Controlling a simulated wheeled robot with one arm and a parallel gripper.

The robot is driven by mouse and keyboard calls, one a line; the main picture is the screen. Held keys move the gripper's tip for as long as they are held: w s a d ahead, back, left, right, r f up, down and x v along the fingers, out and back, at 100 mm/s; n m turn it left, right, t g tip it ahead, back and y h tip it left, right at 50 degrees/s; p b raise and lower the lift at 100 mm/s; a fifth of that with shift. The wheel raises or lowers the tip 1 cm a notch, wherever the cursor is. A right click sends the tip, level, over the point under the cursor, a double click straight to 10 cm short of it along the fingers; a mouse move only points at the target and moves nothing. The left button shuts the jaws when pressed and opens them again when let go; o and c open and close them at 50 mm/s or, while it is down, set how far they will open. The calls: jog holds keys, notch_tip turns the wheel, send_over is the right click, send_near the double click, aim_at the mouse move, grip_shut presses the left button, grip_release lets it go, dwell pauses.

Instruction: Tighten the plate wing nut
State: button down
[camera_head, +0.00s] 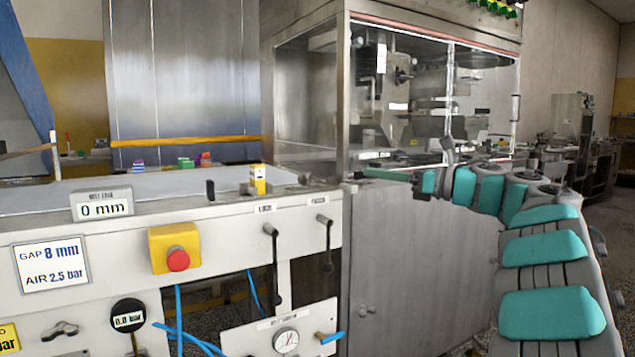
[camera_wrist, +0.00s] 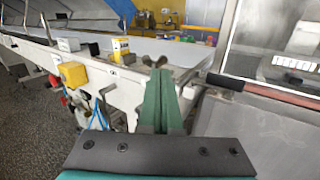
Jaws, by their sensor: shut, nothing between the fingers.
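A small dark wing nut (camera_wrist: 155,62) shows in the wrist view at the near end of the white machine's top, just beyond my fingertips. In the head view a small dark piece (camera_head: 304,179) at the right end of the top appears to be the same nut. My gripper (camera_wrist: 162,78) has green fingers that are shut, with nothing between them, pointing at the nut. A gap between tips and nut is hard to judge. In the head view my gripper (camera_head: 370,173) reaches left from the right, in front of the glass cabinet.
A yellow and white box (camera_head: 258,179) stands on the machine top left of the nut. The glazed steel cabinet (camera_head: 420,260) is close on the right. A red stop button (camera_head: 178,260), two black levers (camera_head: 273,265) and blue hoses (camera_head: 180,320) are on the front.

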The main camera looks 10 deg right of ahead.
jog(key=s+f+n+g, duration=0.1)
jog(key=f+n+g, duration=0.1)
jog(key=p, duration=0.3)
send_near(305, 180)
jog(key=shift+y, duration=0.3)
jog(key=x, duration=0.6)
jog(key=shift+w+a, duration=0.25)
jog(key=shift+a, duration=0.1)
jog(key=shift+a+f+m+t+b, duration=0.2)
jog(key=shift+m+t+b, duration=0.2)
jog(key=shift+b, duration=0.35)
